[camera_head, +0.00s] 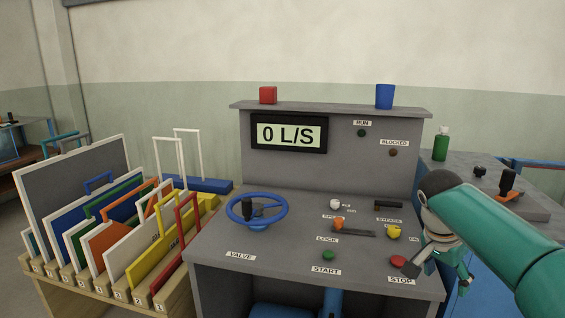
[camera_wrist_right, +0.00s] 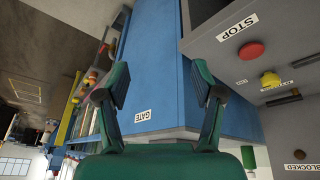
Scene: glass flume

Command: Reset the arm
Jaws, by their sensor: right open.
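My right arm comes in from the right in the head view, and its green and grey gripper (camera_head: 438,277) is at the right front corner of the grey control console (camera_head: 215,262). In the right wrist view the two fingers of this gripper (camera_wrist_right: 160,88) are spread apart with nothing between them. A blue surface with a GATE label (camera_wrist_right: 142,117) lies beyond them. The red STOP button (camera_head: 398,261) is close beside the gripper in the head view; it also shows in the right wrist view (camera_wrist_right: 251,51), to the right of the fingers. My left gripper is not in view.
The console carries a blue valve wheel (camera_head: 257,210), a green START button (camera_head: 328,256), an orange lever (camera_head: 338,224) and a yellow knob (camera_head: 393,232). Its display (camera_head: 289,134) reads 0 L/S. A rack of coloured panels (camera_head: 155,298) stands left. A green bottle (camera_head: 440,145) stands right.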

